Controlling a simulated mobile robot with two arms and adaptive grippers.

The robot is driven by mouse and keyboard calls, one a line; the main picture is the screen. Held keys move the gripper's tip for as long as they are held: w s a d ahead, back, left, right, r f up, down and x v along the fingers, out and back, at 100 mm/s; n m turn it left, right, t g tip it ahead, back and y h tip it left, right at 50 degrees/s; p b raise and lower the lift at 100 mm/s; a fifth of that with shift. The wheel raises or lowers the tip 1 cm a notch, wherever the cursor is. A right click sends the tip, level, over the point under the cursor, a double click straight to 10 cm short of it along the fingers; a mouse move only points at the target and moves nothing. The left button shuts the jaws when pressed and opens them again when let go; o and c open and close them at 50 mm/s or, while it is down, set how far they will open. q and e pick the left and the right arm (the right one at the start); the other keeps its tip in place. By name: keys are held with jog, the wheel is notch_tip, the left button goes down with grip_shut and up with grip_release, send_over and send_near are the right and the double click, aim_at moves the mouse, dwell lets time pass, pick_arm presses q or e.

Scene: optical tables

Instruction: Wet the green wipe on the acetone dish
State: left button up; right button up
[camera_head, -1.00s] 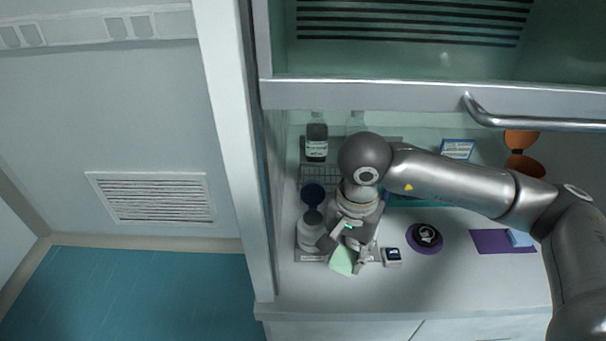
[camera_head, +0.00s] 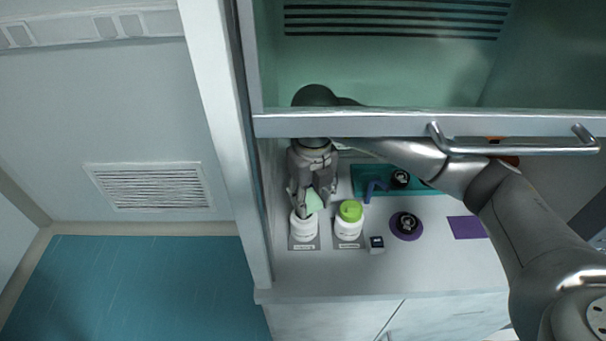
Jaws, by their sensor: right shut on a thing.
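My right gripper (camera_head: 306,206) points down and is shut on the pale green wipe (camera_head: 314,201). It is at the top of the left white bottle (camera_head: 304,231), which stands on a labelled grey plate at the left of the bench. The gripper and wipe cover the bottle's top, so I cannot make out the acetone dish there or tell whether the wipe touches it. A second white bottle (camera_head: 349,230) with a green lid stands close to the right. My left gripper is not in view.
A small dark-topped box (camera_head: 376,244), a round purple mat (camera_head: 406,236) with a dark object, a teal tray (camera_head: 425,188) and a purple sheet (camera_head: 466,227) lie to the right. The raised sash with its handle (camera_head: 515,150) crosses above my arm. The front bench strip is clear.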

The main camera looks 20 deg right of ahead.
jog(key=m, duration=0.2)
jog(key=w+r+m+p, duration=0.1)
jog(key=m, duration=0.1)
jog(key=m+p, duration=0.1)
jog(key=m, duration=0.1)
jog(key=shift+w+a+r, duration=0.25)
jog(key=shift+a+r, duration=0.1)
jog(key=shift+r, duration=0.05)
jog(key=m, duration=0.2)
jog(key=shift+w+a+r+m, duration=0.1)
jog(key=shift+w+r+m, duration=0.1)
jog(key=shift+m, duration=0.2)
jog(key=shift+w+f+m+p, duration=0.1)
jog(key=shift+m+p, duration=0.2)
jog(key=shift+m, duration=0.2)
jog(key=shift+f+b, duration=1.3)
jog(key=shift+f, duration=0.75)
pick_arm(q)
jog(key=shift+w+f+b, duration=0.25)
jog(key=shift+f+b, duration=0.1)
jog(key=shift+b, duration=0.35)
pick_arm(e)
jog(key=shift+f, duration=0.95)
